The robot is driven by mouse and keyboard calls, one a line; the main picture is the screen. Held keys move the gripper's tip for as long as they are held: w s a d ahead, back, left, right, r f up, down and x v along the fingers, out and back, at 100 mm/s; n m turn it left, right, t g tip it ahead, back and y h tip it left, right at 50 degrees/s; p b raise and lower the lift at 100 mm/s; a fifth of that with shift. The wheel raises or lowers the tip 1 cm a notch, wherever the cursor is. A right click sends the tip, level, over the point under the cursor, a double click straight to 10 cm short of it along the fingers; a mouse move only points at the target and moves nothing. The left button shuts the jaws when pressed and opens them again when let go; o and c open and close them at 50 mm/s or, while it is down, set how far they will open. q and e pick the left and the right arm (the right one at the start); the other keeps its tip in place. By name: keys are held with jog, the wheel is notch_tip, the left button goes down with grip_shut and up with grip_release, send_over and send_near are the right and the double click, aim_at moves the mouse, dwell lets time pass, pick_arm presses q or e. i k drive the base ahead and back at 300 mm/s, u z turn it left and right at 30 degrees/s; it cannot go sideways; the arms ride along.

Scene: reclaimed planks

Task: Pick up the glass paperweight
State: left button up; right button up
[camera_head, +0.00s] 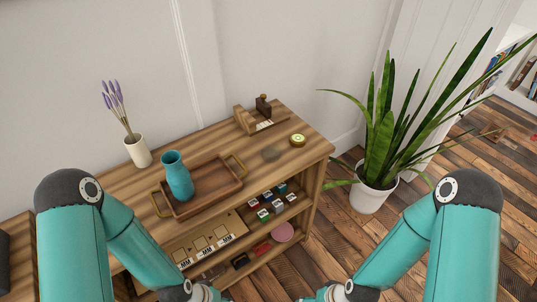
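One is a low object with a pale green top and a golden rim (298,140). I cannot tell for sure which is the glass paperweight; neither is clearly clear glass. Both lie free, with nothing touching them. My two arms come in from the lower left and lower right and bend down to the bottom edge. My grippers are out of the frame there, well away from both things.
A white vase with lavender (138,151) and a wooden holder (243,120) stand behind. The shelves below hold small items. A potted snake plant (372,195) stands right.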

aim_at(270, 153)
jog(key=z, duration=1.25)
jog(key=i, duration=0.15)
jog(key=u, duration=2.7)
jog(key=i, duration=0.15)
jog(key=u, duration=1.3)
jog(key=k, duration=1.6)
jog(key=z, duration=1)
jog(key=i, duration=1.05)
jog(key=z, duration=0.05)
